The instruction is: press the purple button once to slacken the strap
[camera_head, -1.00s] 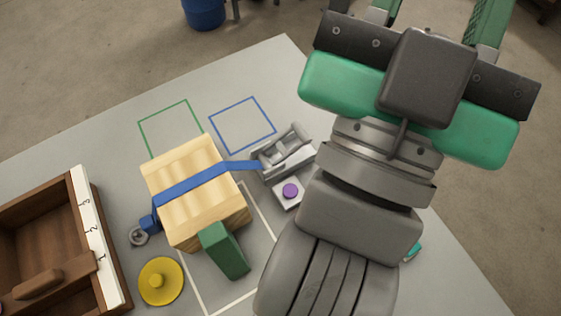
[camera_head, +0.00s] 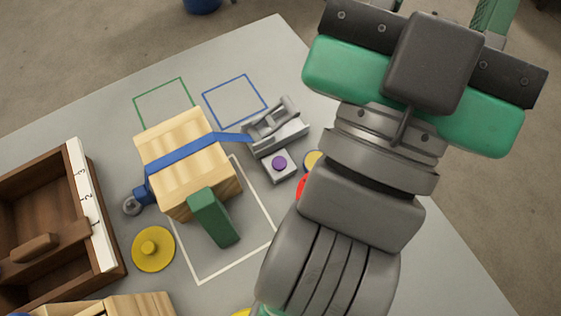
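The purple button (camera_head: 279,163) sits on a small light-grey box on the table, just in front of the metal ratchet buckle (camera_head: 274,127). The blue strap (camera_head: 185,163) runs from the buckle across the top of a wooden block (camera_head: 160,137) to a metal ring at its left. My gripper (camera_head: 415,12) is at the upper right, high above the table and apart from the button. Its green finger parts run out of the top of the picture, so its opening is hidden.
A green block (camera_head: 213,218) leans against the wooden block's front. A yellow knobbed disc (camera_head: 153,249) lies to the left. A brown wooden box (camera_head: 70,220) with a numbered white edge stands at far left. Blue (camera_head: 235,101) and green outlined squares at the back are empty.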

